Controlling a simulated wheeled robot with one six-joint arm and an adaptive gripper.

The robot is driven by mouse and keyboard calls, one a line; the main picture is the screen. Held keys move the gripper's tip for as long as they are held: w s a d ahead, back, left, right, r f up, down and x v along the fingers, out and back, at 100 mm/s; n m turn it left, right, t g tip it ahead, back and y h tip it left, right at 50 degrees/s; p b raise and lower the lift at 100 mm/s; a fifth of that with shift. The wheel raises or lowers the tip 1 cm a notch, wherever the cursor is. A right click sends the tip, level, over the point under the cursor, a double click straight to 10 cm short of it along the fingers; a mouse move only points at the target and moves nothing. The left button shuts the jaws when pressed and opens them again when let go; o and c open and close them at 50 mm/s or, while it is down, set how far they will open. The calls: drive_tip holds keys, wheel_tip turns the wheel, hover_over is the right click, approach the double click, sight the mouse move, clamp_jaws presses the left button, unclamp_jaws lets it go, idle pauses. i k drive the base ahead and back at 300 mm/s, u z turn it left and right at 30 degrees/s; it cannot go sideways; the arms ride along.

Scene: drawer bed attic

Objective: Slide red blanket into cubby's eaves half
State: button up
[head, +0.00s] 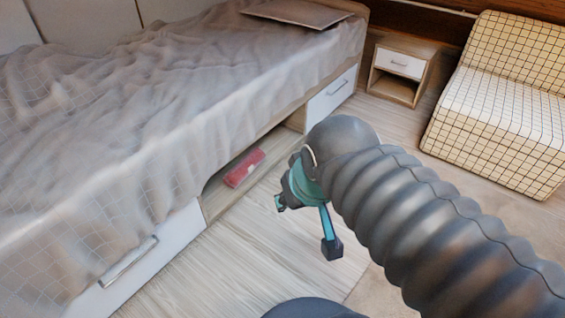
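The red blanket (244,168) is a small folded bundle lying in the open cubby (215,200) under the bed, between two white drawer fronts. It sits close to the cubby's front edge, around the middle of the opening. The bed cover hides the cubby's deeper part. My gripper (306,225) is in front of the cubby, to the right of the blanket and lower in the picture. Its two teal fingers with dark tips are spread apart and nothing shows between them. It appears clear of the blanket.
A bed with a grey cover (130,110) hangs over the cubby's top edge. The near drawer (150,260) and far drawer (330,97) flank the opening. A nightstand (402,65) and a checked chair (500,110) stand at the back right. The wooden floor before the cubby looks clear.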

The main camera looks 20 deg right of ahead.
sight(234, 178)
drive_tip(key=z, duration=0.6)
drive_tip(key=k, duration=1.25)
drive_tip(key=u, duration=0.2)
drive_tip(key=i, duration=0.6)
drive_tip(key=u, duration=0.65)
drive_tip(key=i, duration=0.95)
drive_tip(key=z, duration=0.35)
